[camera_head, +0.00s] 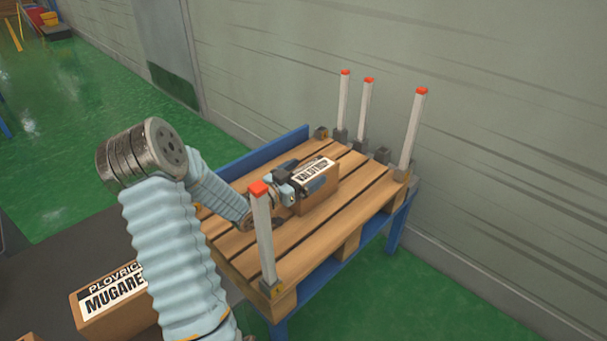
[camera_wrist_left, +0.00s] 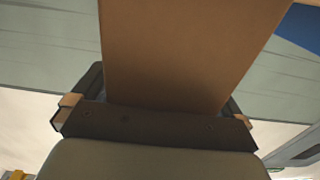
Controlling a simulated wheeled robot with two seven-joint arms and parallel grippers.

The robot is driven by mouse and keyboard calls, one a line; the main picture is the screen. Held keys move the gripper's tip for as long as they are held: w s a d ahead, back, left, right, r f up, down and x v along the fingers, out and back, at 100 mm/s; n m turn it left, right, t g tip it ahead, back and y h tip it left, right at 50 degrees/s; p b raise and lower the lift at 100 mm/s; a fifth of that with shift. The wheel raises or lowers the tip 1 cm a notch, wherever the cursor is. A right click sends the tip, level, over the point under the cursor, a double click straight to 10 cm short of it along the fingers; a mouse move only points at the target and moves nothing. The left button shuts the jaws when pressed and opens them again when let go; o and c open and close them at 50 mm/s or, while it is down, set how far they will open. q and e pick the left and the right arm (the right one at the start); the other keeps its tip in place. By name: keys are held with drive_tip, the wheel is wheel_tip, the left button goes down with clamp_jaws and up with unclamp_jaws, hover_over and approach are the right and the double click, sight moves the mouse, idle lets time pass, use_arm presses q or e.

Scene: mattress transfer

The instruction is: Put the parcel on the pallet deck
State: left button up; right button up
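The parcel (camera_head: 320,193), a brown cardboard box with a white printed label on top, is over the middle of the pallet deck (camera_head: 290,232). It looks low against the planks, but I cannot tell whether its underside touches them. My left gripper (camera_head: 303,178) reaches in from the left with its fingers on either side of the parcel. In the left wrist view the parcel (camera_wrist_left: 185,50) fills the space between the two fingers, so the gripper is shut on it. The gripper hides part of the parcel's near side. My right gripper is not in view.
White posts with red tops stand at the pallet's corners, one near the front (camera_head: 263,235) beside my forearm and others at the back (camera_head: 412,130). The pallet sits on a blue frame (camera_head: 395,222). Another labelled box (camera_head: 118,320) is at lower left. A wall rises behind.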

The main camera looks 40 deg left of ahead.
use_arm(q)
drive_tip(key=shift+r, duration=0.15)
drive_tip(key=s, duration=0.7)
drive_tip(key=shift+s+a+b, duration=0.3)
drive_tip(key=shift+a, duration=0.05)
